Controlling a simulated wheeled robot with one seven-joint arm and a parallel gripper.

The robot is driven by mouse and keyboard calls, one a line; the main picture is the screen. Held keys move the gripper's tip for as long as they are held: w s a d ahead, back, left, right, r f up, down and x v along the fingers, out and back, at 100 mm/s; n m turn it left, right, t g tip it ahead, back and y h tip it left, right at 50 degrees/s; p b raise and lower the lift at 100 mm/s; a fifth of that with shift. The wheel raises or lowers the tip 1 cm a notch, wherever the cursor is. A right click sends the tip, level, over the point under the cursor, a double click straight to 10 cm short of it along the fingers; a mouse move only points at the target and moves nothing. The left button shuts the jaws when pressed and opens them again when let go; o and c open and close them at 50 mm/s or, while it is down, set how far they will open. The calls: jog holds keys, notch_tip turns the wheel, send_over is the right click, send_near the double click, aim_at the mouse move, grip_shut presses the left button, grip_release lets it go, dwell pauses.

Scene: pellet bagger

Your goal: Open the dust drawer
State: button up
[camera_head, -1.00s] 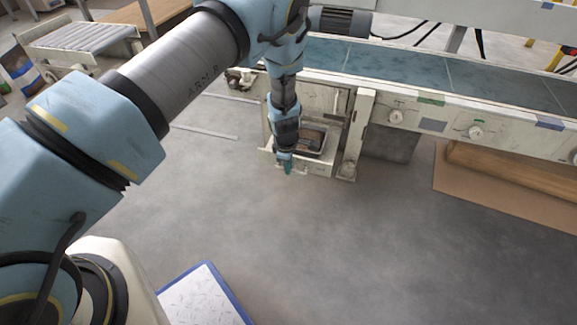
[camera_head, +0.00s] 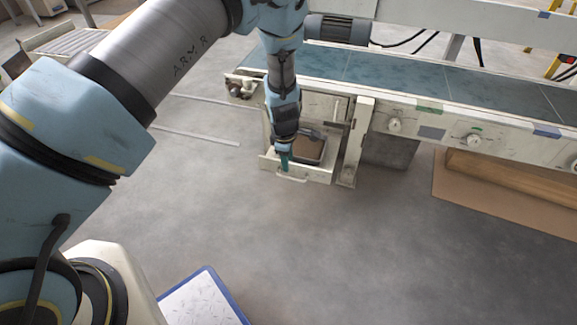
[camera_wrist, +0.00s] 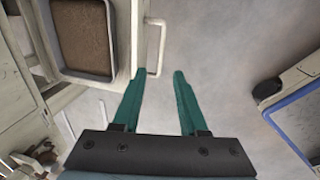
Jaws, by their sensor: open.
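The dust drawer (camera_head: 318,173) is a pale, worn box low under the conveyor. The handle also shows in the head view (camera_head: 291,179). My gripper (camera_wrist: 159,72) has two green fingers spread apart with nothing held. The near end of the handle appears between the fingertips in the wrist view; depth is unclear. In the head view my gripper (camera_head: 284,165) is at the drawer front.
A pale post (camera_head: 355,145) stands right of the drawer. The blue conveyor belt (camera_head: 395,75) runs above. A brown cardboard sheet (camera_head: 480,205) lies on the floor at right. A blue-edged board (camera_head: 205,300) is at the bottom. The floor before the drawer is clear.

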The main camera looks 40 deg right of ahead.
jog(key=r, duration=0.2)
jog(key=shift+s+a+r, duration=0.15)
jog(key=shift+a+r, duration=0.1)
jog(key=shift+r, duration=0.05)
dwell(0.3)
jog(key=w+a+r+m, duration=0.1)
jog(key=w+a+r, duration=0.5)
jog(key=a+r, duration=0.3)
jog(key=w+a+r+m, duration=0.2)
jog(key=w+a+r, duration=0.45)
jog(key=a, duration=0.35)
jog(key=s+a+r+m+y, duration=0.15)
jog(key=a+r, duration=0.25)
jog(key=a, duration=0.5)
jog(key=s+a+r+m, duration=0.25)
jog(key=a+r, duration=0.25)
jog(key=a, duration=0.4)
jog(key=s+a+r+m, duration=0.1)
jog(key=s+a+r, duration=0.25)
jog(key=a, duration=0.65)
notch_tip(320, 180, up, 26)
jog(key=p, duration=2.6)
jog(key=shift+w, duration=0.15)
